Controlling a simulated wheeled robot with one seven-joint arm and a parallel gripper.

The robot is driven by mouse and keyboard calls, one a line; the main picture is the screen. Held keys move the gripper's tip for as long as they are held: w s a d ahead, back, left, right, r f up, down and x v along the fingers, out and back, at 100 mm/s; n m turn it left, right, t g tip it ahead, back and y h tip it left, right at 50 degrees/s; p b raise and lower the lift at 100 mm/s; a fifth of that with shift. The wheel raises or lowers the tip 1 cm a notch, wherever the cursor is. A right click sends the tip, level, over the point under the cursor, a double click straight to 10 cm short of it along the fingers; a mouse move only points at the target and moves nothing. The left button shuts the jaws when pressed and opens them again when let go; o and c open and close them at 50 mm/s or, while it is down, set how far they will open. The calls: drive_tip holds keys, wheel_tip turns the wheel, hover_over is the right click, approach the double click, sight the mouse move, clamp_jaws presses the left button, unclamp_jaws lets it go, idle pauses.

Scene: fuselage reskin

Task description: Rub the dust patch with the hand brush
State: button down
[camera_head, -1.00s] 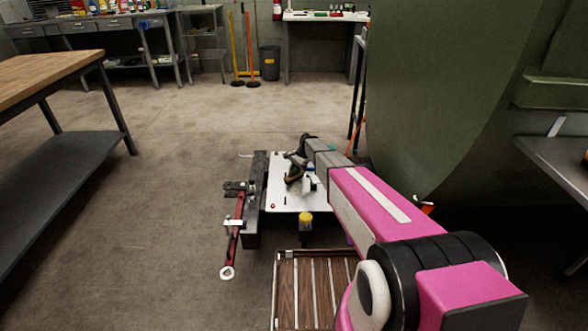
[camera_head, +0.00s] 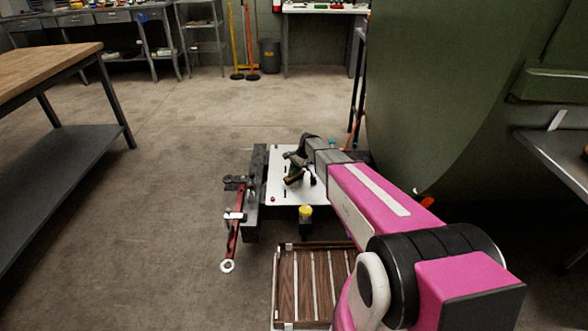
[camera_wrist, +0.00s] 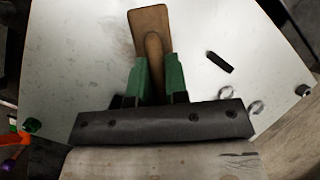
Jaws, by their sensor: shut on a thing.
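In the wrist view, my gripper (camera_wrist: 157,66) has green fingers shut on the brown wooden handle of a brush-like tool (camera_wrist: 148,20), which I take for the hand brush. A flat tan end of it points away over a white surface. Its bristles cannot be made out. In the head view, my gripper (camera_head: 295,176) is low over the white plate (camera_head: 280,188), and the tool is small and partly hidden by my arm. I cannot make out the dust patch in either view.
A large green curved fuselage skin (camera_head: 440,110) stands on the right, beside a grey table (camera_head: 560,150). A wooden-topped bench (camera_head: 45,62) is on the left. A small dark block (camera_wrist: 219,62) lies on the white surface. Open floor (camera_head: 200,120) lies ahead.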

drive_tip(key=shift+s+f, duration=0.2)
drive_tip(key=shift+s, duration=4.5)
drive_tip(key=shift+w, duration=0.15)
drive_tip(key=shift+w+a, duration=0.1)
drive_tip(key=shift+w, duration=1.25)
drive_tip(key=shift+w+r, duration=0.2)
drive_tip(key=shift+w, duration=0.9)
drive_tip(key=shift+w+r, duration=0.15)
drive_tip(key=shift+w, duration=0.95)
drive_tip(key=shift+w+f, duration=0.15)
drive_tip(key=shift+w, duration=1.65)
drive_tip(key=shift+w+f, duration=0.15)
drive_tip(key=shift+w, duration=1.6)
